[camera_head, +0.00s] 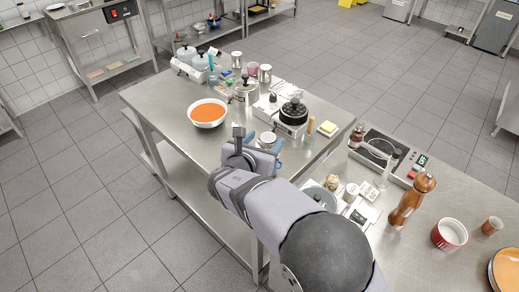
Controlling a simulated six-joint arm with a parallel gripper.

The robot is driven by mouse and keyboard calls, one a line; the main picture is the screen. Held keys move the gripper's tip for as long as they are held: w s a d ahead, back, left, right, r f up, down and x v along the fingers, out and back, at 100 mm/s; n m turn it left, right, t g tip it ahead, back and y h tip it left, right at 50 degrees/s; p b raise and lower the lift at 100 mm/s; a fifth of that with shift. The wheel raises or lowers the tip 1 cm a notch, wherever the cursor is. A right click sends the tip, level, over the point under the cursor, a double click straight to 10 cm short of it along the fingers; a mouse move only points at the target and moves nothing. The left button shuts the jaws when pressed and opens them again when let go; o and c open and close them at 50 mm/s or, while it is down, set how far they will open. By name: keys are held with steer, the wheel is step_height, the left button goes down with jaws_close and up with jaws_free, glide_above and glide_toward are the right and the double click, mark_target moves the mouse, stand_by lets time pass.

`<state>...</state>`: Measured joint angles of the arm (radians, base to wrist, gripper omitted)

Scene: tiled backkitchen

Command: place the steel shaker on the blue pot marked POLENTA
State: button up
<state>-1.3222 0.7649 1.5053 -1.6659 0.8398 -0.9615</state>
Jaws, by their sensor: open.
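My gripper (243,134) is open above the front part of the steel table, with no object visible in it. A blue item (278,145) shows just behind and right of it, partly hidden by my gripper; I cannot tell whether it is the POLENTA pot. Two pale blue lidded pots (200,62) stand at the table's back left, too small for any marking to be read. Small steel cylinders stand at the back, one (265,73) right of the other (236,59); I cannot tell which is the shaker.
A white bowl of orange soup (207,113) stands left of my gripper. A steel lidded pot (245,89) and a black pot on a scale-like base (293,112) stand behind it. The right counter holds a pepper mill (412,200) and several small items. The table's front left is clear.

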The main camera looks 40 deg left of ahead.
mark_target(260, 146)
steer(key=shift+b+v, duration=0.45)
steer(key=shift+v, duration=1.7)
steer(key=shift+w, duration=0.1)
